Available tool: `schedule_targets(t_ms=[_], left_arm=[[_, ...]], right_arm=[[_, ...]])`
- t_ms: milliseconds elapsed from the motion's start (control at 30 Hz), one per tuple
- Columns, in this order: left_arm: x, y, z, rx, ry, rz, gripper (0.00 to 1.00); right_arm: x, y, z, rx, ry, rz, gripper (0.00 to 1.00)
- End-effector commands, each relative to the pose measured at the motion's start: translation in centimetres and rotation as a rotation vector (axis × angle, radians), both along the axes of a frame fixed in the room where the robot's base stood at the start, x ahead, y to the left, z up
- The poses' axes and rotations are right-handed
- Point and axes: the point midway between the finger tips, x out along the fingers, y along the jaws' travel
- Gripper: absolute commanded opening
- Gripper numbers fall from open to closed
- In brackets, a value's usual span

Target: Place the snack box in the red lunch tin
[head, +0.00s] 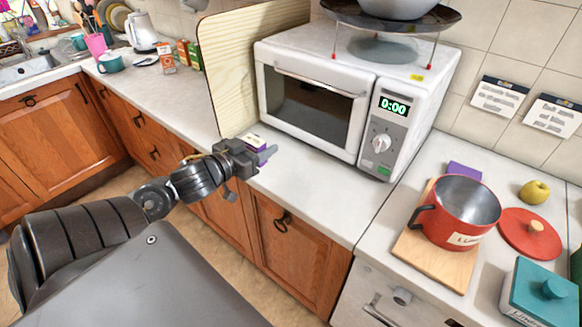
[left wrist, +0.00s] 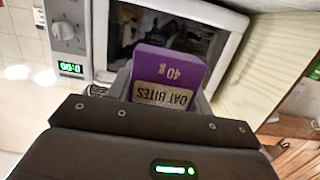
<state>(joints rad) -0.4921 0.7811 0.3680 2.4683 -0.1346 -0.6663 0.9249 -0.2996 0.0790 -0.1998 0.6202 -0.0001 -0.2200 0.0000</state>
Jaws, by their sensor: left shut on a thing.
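My left gripper (head: 262,153) is shut on the snack box (head: 256,141), above the counter in front of the microwave. In the left wrist view the snack box (left wrist: 168,75) is purple with a pale label reading "OAT BITES" and "40 g", upside down in that picture. The gripper hides its lower part. The red lunch tin (head: 432,226) stands open on a wooden board at the right, well apart from my left gripper. It has a side handle, a white label and a grey inside that looks empty. My right gripper is not in view.
A white microwave (head: 310,95) stands behind my left gripper, with a wooden panel (head: 235,60) at its left. Counter before the microwave is clear.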

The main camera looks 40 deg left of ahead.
Motion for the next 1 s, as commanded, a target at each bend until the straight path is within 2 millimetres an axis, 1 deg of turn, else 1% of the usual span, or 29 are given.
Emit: schedule_targets(t_ms=[33,167,200,300,400,500,733,800,900,1000], left_arm=[[1.0,-0.4,-0.3,-0.007,-0.005,0.001,0.28],[3.6,-1.6,-1.5,-0.007,-0.004,0.000,0.28],[4.2,-1.9,-2.7,-0.010,0.000,0.002,0.28],[5.5,-2.5,-4.5,-0.008,0.002,0.000,0.28],[6.4,-3.0,-5.7,-0.006,0.002,0.000,0.28],[6.9,-3.2,-6.3,-0.003,0.001,-0.001,0.28],[7.3,-3.3,-6.9,-0.002,0.003,-0.001,0.28],[7.8,-3.7,-7.7,-0.005,0.003,0.000,0.28],[7.8,-3.6,-9.3,-0.004,0.006,0.001,0.28],[7.8,-3.6,-10.2,-0.002,0.004,0.000,0.28]], right_arm=[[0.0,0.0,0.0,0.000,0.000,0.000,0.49],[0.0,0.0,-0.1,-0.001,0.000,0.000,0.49],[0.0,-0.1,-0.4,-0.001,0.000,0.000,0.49],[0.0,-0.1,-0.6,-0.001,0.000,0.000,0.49],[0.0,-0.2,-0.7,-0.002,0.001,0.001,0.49],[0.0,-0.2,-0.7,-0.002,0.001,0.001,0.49],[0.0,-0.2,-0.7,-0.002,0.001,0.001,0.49],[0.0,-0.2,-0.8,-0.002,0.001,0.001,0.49],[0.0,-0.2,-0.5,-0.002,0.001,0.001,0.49],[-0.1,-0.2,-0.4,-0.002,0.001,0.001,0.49]])
